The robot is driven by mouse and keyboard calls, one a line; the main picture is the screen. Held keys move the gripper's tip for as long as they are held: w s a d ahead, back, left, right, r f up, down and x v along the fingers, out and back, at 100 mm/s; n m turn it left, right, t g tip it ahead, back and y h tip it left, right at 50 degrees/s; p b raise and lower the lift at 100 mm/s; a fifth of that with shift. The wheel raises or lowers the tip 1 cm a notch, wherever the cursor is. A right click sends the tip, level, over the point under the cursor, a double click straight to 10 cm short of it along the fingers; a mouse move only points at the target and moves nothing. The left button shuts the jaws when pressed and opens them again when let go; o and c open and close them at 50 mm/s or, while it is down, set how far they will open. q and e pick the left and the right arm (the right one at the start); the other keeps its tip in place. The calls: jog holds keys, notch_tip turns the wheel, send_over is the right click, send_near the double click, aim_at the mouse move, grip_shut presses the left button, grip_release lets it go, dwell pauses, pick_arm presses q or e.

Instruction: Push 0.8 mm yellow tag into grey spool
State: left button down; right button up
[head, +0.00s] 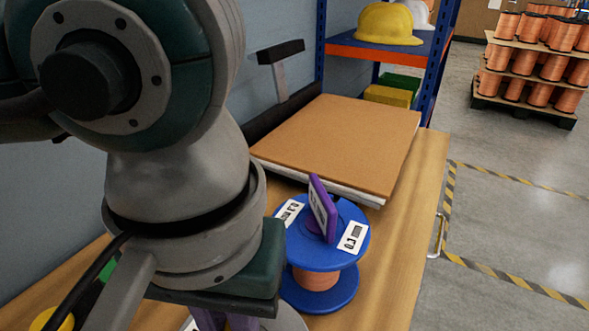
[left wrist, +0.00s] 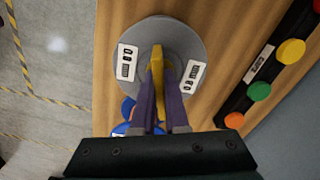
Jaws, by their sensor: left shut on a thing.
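The grey spool (left wrist: 195,45) stands on the wooden bench in the left wrist view, with two white labels on its top flange. In the head view only a bit of its grey rim (head: 287,322) shows beside my gripper. The yellow tag (left wrist: 157,63) is over the middle of the grey spool, between the purple fingers of my left gripper (left wrist: 159,92). My left gripper is shut on it. I cannot tell whether the tag's lower end is in the hub. In the head view the arm hides the tag, and the fingers (head: 225,321) are cut off at the bottom edge. My right gripper is not in view.
A blue spool (head: 350,212) with a purple tag (head: 322,208) upright in it stands close by, labelled 0.3. A black strip with coloured knobs (left wrist: 259,91) lies along the bench. A brown board (head: 345,140) lies behind, before a shelf (head: 390,52).

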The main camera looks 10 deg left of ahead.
pick_arm(q)
jog(key=shift+a+f, duration=0.1)
jog(key=shift+f, duration=0.05)
jog(key=c, duration=0.8)
grip_release()
jog(key=shift+c, duration=0.2)
notch_tip(320, 180, up, 10)
